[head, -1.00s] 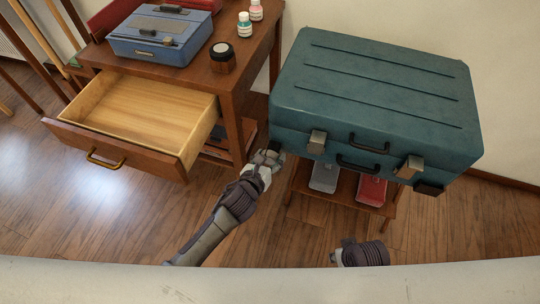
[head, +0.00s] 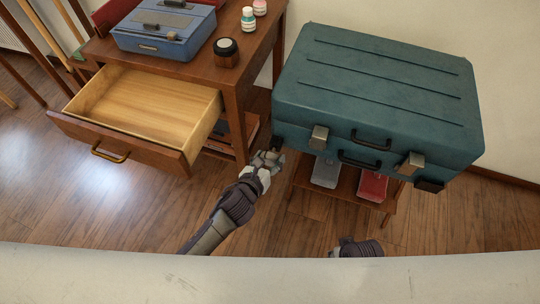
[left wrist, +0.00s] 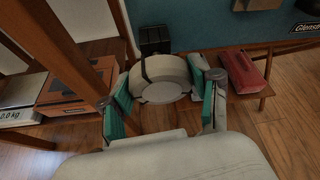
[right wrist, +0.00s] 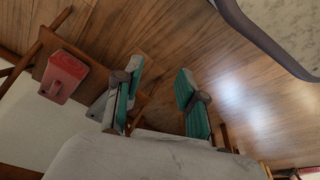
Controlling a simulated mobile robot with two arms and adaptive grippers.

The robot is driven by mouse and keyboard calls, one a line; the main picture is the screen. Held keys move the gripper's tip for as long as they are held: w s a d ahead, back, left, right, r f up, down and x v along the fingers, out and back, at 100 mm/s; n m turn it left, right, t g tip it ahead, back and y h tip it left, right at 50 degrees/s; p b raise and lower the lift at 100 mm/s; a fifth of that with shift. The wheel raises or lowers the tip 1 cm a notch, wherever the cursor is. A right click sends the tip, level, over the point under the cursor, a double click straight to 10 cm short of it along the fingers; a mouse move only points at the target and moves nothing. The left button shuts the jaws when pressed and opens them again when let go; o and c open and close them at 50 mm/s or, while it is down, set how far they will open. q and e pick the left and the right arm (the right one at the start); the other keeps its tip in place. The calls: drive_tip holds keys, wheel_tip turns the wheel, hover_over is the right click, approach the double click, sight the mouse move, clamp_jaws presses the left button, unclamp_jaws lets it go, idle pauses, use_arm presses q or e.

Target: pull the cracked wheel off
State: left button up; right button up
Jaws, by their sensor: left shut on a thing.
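The teal suitcase (head: 375,85) lies flat, its latches and handles toward me. The cracked wheel (left wrist: 160,78) is pale grey with a dark line across it and shows in the left wrist view. My left gripper (head: 268,161) is at the suitcase's lower left corner, its teal-padded fingers (left wrist: 165,95) shut on the wheel from both sides. A black bracket (left wrist: 155,40) on the suitcase corner is right behind the wheel; I cannot tell whether they touch. In the head view the gripper mostly hides the wheel. My right gripper (right wrist: 158,95) is open and empty.
The suitcase rests on a small wooden stand (head: 345,187) with grey and red objects on its lower shelf. Left of it is a wooden desk (head: 240,90) with an open, empty drawer (head: 150,105). A blue box (head: 165,30) and small jars are on top. The floor in front is clear.

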use_arm(q)
drive_tip(key=shift+s+a+p, duration=0.15)
drive_tip(key=shift+s+a, duration=0.05)
drive_tip(key=shift+s, duration=0.35)
drive_tip(key=shift+s+a+p, duration=0.15)
drive_tip(key=shift+s, duration=0.4)
use_arm(e)
drive_tip(key=shift+s+f, duration=0.35)
drive_tip(key=shift+f, duration=0.25)
drive_tip(key=shift+s+f, duration=0.35)
drive_tip(key=shift+f, duration=0.25)
use_arm(q)
drive_tip(key=shift+s+r, duration=0.1)
drive_tip(key=shift+r, duration=0.05)
drive_tip(key=shift+s+a+r+p, duration=0.1)
drive_tip(key=shift+p, duration=0.2)
drive_tip(key=shift+s+a+r+p, duration=0.25)
drive_tip(key=shift+s+r+p, duration=0.4)
drive_tip(key=shift+s+p, duration=0.2)
drive_tip(key=shift+s+a+r+p, duration=0.3)
drive_tip(key=shift+s+r+p, duration=0.35)
drive_tip(key=shift+s, duration=0.2)
use_arm(e)
drive_tip(key=s+d+f+g, duration=0.1)
drive_tip(key=s+f, duration=0.6)
drive_tip(key=f, duration=0.1)
drive_tip(key=shift+s+d+f, duration=0.15)
drive_tip(key=shift+s+f, duration=0.15)
drive_tip(key=shift+s, duration=0.1)
